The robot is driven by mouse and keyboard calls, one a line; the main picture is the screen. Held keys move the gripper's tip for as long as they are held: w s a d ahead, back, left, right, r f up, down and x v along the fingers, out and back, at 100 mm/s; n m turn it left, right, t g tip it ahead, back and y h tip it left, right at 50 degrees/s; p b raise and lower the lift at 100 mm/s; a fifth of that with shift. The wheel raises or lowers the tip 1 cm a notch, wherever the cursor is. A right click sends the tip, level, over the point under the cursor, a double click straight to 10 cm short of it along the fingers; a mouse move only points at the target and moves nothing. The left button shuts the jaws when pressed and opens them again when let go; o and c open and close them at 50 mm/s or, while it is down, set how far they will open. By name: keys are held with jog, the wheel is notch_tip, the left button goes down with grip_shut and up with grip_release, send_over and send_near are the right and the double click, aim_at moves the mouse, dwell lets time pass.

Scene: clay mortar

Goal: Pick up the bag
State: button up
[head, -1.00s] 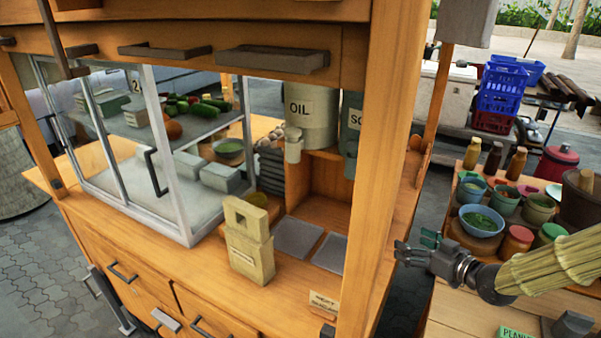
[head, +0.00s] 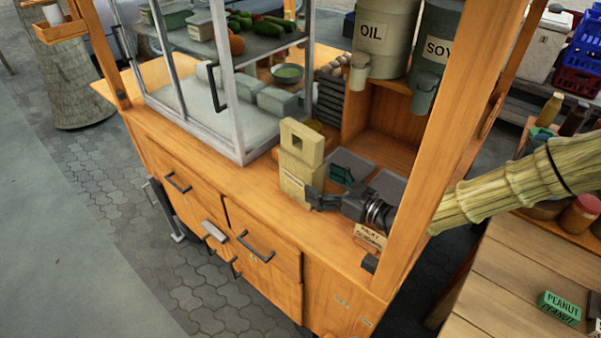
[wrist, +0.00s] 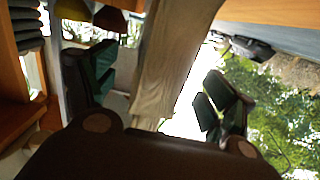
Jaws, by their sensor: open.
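The bag (head: 298,178) is a tan, upright paper-like bag with a square opening at its top. It stands on the wooden counter (head: 262,188) near the front edge. My gripper (head: 328,187) is at the bag's right side, coming in from the right. Its fingers are open. In the wrist view the two dark fingers (wrist: 156,95) stand apart, with the beige bag (wrist: 178,55) showing in the gap ahead. The bag's far side is hidden, and I cannot tell if a finger touches it.
A glass case (head: 215,95) stands left of the bag. Grey trays (head: 388,186) lie just behind my gripper. A small sign (head: 370,236) and a wooden post (head: 455,140) are close to my arm.

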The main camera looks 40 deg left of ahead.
aim_at(312, 146)
jog(key=shift+w+a+p, duration=0.15)
jog(key=shift+a+p, duration=0.4)
jog(key=shift+a, duration=1)
jog(key=shift+w+a+p, duration=0.15)
jog(key=shift+a+p, duration=0.4)
jog(key=shift+a, duration=1)
jog(key=c, duration=1.5)
jog(key=shift+r, duration=0.15)
jog(key=shift+r+b, duration=1.15)
jog(key=shift+r, duration=3.7)
